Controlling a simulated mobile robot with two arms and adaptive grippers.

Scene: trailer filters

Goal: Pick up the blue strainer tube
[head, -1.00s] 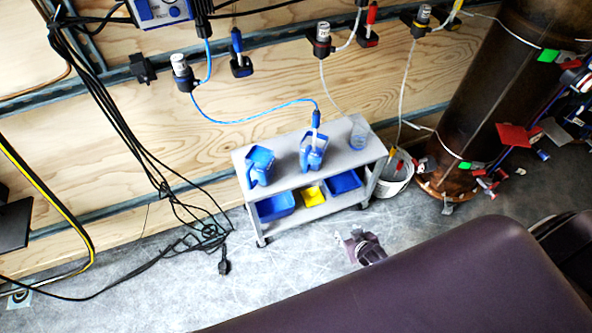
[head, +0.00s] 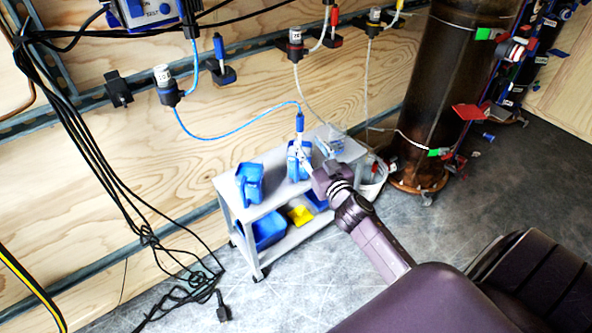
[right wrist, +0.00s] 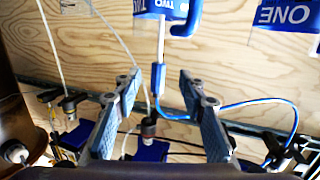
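The blue strainer tube (head: 299,123) has a blue upper part and a white lower part. It stands in a blue jug (head: 295,168) on the grey cart, with a blue hose from its top. My right gripper (head: 306,162) is at the jug's right front in the head view. In the right wrist view the gripper (right wrist: 160,82) is open, and the tube's blue part (right wrist: 158,76) appears between its fingertips. The white part runs up to the jug marked TWO (right wrist: 160,9). I cannot tell whether the fingers touch the tube. My left gripper is not in view.
A second blue jug (head: 249,184) stands left on the cart (head: 268,205); a clear beaker (head: 331,146) stands right. Blue and yellow bins fill the lower shelf. A wall rail carries sensors and hoses. A rusty column (head: 445,100) stands right; black cables hang left.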

